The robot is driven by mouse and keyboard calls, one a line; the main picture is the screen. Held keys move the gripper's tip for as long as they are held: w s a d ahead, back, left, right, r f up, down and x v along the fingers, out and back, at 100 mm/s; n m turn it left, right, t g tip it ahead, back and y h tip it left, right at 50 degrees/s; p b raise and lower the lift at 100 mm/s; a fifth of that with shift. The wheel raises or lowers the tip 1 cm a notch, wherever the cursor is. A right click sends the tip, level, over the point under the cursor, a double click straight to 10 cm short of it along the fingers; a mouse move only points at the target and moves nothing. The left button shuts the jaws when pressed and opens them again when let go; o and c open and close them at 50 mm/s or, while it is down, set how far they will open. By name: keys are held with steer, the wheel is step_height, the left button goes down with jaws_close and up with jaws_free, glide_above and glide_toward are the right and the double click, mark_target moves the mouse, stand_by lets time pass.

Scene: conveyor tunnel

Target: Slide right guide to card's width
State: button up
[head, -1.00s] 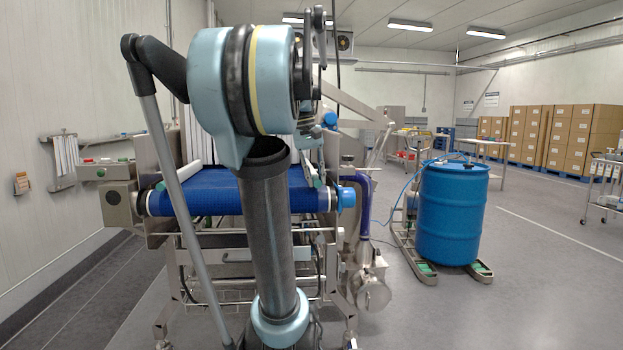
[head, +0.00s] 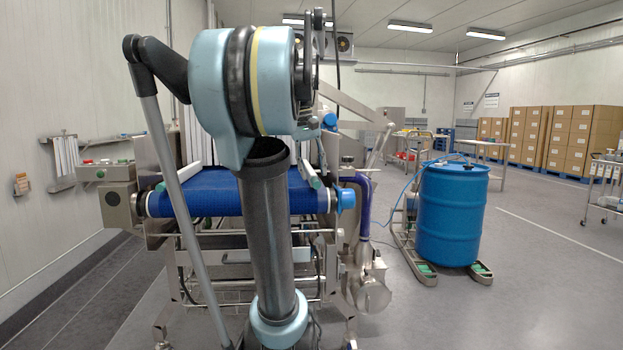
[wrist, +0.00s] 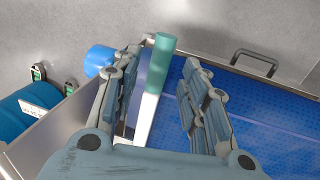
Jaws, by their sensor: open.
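The right guide (wrist: 147,115) is a white rail with a green cylindrical end (wrist: 162,55), seen in the wrist view near the side of the blue belt. In the head view the right guide (head: 312,173) shows just right of my arm. My gripper (wrist: 160,85) is open, one finger on each side of the guide; I cannot tell whether either finger touches it. A white left guide (head: 181,179) lies on the left part of the belt (head: 212,196). No card is visible; my arm covers the middle of the belt.
A steel side plate (wrist: 60,135) edges the belt. A control box with buttons (head: 105,173) stands left of the conveyor.

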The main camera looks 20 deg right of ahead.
step_height(320, 180, up, 9)
steer(key=a, duration=0.1)
steer(key=shift+w+a, duration=0.35)
